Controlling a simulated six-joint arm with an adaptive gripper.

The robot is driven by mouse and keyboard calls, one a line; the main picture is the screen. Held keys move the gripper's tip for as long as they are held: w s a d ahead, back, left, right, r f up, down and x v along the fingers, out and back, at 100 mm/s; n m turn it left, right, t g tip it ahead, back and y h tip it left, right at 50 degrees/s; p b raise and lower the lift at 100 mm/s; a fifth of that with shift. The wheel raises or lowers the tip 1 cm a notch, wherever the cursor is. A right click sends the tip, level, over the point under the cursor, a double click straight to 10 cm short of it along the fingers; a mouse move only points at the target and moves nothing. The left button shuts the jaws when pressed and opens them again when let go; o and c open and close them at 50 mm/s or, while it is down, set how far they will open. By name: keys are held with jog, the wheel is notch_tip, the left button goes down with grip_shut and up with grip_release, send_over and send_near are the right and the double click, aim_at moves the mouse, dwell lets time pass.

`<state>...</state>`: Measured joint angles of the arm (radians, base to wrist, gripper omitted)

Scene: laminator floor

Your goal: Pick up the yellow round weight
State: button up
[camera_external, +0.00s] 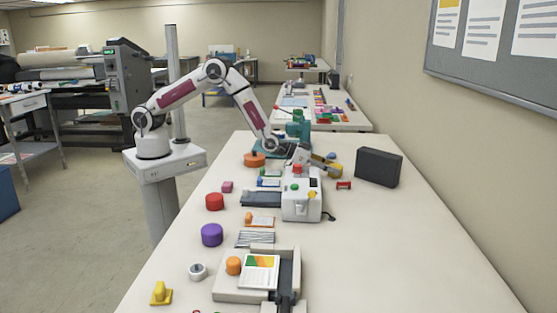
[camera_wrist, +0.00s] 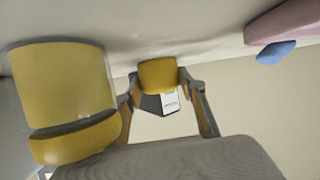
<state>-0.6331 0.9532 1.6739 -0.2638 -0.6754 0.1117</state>
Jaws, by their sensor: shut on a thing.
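The yellow round weight (camera_wrist: 158,75) is between the fingertips of my gripper (camera_wrist: 160,86) in the wrist view, and the gripper is shut on it. In the outside view my gripper (camera_external: 324,163) points right, above the table behind the white machine (camera_external: 302,206). A yellow round piece (camera_external: 335,171) shows at its end there. A second, larger yellow cylinder-like thing (camera_wrist: 65,90) fills the left of the wrist view; I cannot tell what it is. Whether the held weight touches the table is unclear.
A black box (camera_external: 378,167) stands right of my gripper. A red spool-shaped piece (camera_external: 344,185) lies below it. Red (camera_external: 215,201) and purple (camera_external: 212,235) round pieces are at the table's left. The table's right front is clear.

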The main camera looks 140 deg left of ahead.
aim_at(332, 165)
jog(key=shift+r, duration=0.2)
jog(key=shift+r, duration=4.9)
